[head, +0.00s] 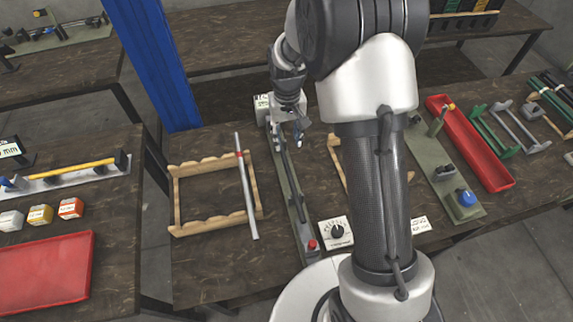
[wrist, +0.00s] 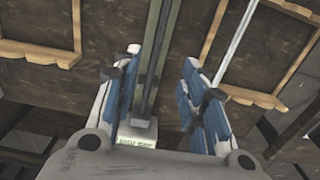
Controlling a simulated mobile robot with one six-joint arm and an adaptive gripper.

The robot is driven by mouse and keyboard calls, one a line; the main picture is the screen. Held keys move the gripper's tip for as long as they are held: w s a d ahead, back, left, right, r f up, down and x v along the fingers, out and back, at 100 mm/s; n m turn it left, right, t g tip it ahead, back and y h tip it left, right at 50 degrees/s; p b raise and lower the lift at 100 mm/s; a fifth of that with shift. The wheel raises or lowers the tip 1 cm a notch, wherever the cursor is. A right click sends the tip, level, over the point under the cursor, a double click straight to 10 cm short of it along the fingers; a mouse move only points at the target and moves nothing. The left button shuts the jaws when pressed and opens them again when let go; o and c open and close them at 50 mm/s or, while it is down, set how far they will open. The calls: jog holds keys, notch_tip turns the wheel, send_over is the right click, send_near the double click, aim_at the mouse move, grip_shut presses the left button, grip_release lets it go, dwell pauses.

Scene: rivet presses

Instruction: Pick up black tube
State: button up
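A long black tube (head: 287,165) lies along the narrow green base (head: 304,238) of a press on the middle table. The tube also shows in the wrist view (wrist: 157,65), running lengthwise between and beyond my fingers. My gripper (head: 299,138) is above the far part of this press. In the wrist view my gripper (wrist: 160,90) is open, with its blue-padded fingers apart and nothing held between them. Whether the fingers straddle the tube or are still above it, I cannot tell.
A silver tube (head: 245,185) with a red band lies on the wooden rack (head: 175,203) left of the press. A dial box (head: 337,232) stands to the right of its near end. A red tray (head: 470,145) is farther right, another red tray (head: 45,270) on the left table.

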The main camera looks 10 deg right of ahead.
jog(key=b, duration=0.3)
send_over(287, 166)
jog(key=f, duration=0.9)
jog(key=shift+s+a, duration=0.1)
jog(key=shift+s, duration=0.3)
jog(key=shift+w+f+b, duration=0.2)
jog(key=shift+f+b, duration=0.3)
jog(key=shift+f, duration=1.05)
jog(key=shift+w+f+b, duration=0.15)
jog(key=shift+f+b, duration=0.35)
jog(key=shift+f, duration=1)
jog(key=shift+r, duration=0.1)
jog(key=shift+c, duration=0.5)
grip_shut()
